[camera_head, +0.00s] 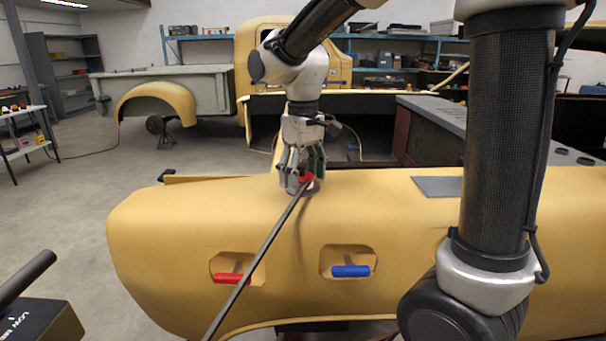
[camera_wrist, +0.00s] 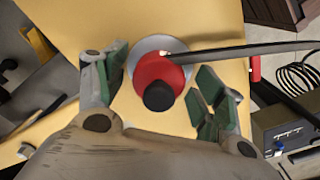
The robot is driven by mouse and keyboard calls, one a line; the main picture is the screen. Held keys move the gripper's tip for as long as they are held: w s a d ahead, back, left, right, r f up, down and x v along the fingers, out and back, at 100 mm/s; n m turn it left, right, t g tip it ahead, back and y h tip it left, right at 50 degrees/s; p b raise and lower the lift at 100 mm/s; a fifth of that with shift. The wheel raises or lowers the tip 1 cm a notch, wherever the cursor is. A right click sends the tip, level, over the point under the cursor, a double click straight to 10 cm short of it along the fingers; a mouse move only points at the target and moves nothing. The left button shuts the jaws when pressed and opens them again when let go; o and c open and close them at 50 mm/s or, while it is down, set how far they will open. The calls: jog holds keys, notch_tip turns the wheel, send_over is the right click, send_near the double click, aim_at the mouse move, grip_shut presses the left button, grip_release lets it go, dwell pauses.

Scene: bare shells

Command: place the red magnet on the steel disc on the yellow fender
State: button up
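The red magnet (camera_wrist: 158,76) is round with a black knob on top, and a dark cable or rod meets it. In the head view the red magnet (camera_head: 306,178) is small and partly hidden by my fingers. The grey steel disc (camera_wrist: 148,45) lies on the yellow fender (camera_head: 170,230) and shows around the magnet's far side. The magnet appears to sit over the disc; I cannot tell whether it lies flat on it. My gripper (camera_wrist: 160,90) is open around the magnet, with gaps between its green pads and the magnet on both sides. In the head view my gripper (camera_head: 303,172) points down at the fender top.
A long dark rod or cable runs from the magnet toward the lower left. The fender front has a red handle (camera_head: 232,278) and a blue handle (camera_head: 350,271) in recesses. A grey flat patch (camera_head: 438,186) lies on the fender to the right. A dark box (camera_head: 40,320) stands at lower left.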

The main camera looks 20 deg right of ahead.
aim_at(303, 164)
notch_tip(303, 164, up, 11)
jog(key=shift+r, duration=0.65)
jog(key=s+d+f+m+t, duration=0.2)
jog(key=s+d+f, duration=0.2)
jog(key=s+d, duration=0.3)
jog(key=s+d+f+m+t, duration=0.2)
jog(key=s+d, duration=0.6)
jog(key=s, duration=0.4)
notch_tip(303, 164, down, 3)
jog(key=shift+r+m, duration=0.1)
jog(key=shift+m, duration=0.6)
jog(key=shift+c, duration=0.4)
